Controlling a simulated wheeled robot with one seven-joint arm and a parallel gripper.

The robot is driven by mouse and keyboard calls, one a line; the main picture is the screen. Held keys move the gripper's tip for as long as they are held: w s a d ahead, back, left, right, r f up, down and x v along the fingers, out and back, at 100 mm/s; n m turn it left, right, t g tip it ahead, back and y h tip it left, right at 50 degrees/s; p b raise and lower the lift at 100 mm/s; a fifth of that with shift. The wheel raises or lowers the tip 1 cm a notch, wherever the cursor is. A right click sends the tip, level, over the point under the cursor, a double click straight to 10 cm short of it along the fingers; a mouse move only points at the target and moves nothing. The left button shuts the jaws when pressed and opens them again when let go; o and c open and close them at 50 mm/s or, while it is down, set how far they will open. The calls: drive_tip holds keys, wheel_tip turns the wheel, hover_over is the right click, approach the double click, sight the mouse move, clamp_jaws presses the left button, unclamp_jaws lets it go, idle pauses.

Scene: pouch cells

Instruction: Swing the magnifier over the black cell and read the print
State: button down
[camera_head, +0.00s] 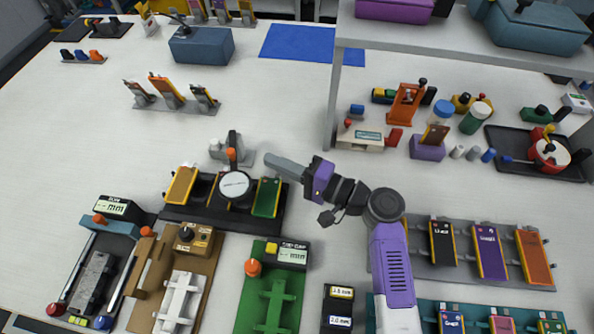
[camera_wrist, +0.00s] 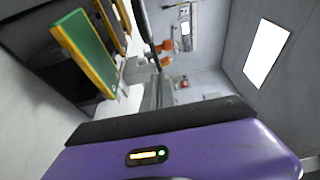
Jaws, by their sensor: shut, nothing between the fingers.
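The magnifier (camera_head: 235,186) is a round pale lens with a dark rim, with an orange knob (camera_head: 231,153) behind it. Its lens hangs over the middle of a dark stand (camera_head: 195,216). The stand holds a yellow-orange cell (camera_head: 181,185) at left and a green cell (camera_head: 266,197) at right; the green cell also shows in the wrist view (camera_wrist: 84,52). The lens hides what lies beneath it, so I cannot tell whether a black cell is there. A dark labelled cell (camera_head: 442,243) lies on the right rack. My gripper (camera_head: 268,159) is shut and empty, right of the magnifier and behind the green cell.
A gauge on a green fixture (camera_head: 292,254) and a brown fixture (camera_head: 187,240) stand in front of the dark stand. A grey rack (camera_head: 420,268) holds cells at right. A raised shelf (camera_head: 440,38) stands behind. The table's left-centre is clear.

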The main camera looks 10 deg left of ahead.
drive_tip(key=shift+s+a+r+p, duration=0.1)
drive_tip(key=shift+s+a+p, duration=0.25)
drive_tip(key=shift+s+p, duration=0.2)
drive_tip(key=shift+s+a+r+p, duration=0.1)
drive_tip(key=shift+s+a+p, duration=0.3)
drive_tip(key=shift+s, duration=0.2)
drive_tip(key=shift+s+a+f, duration=0.2)
drive_tip(key=shift+s+a, duration=0.15)
drive_tip(key=shift+s, duration=0.25)
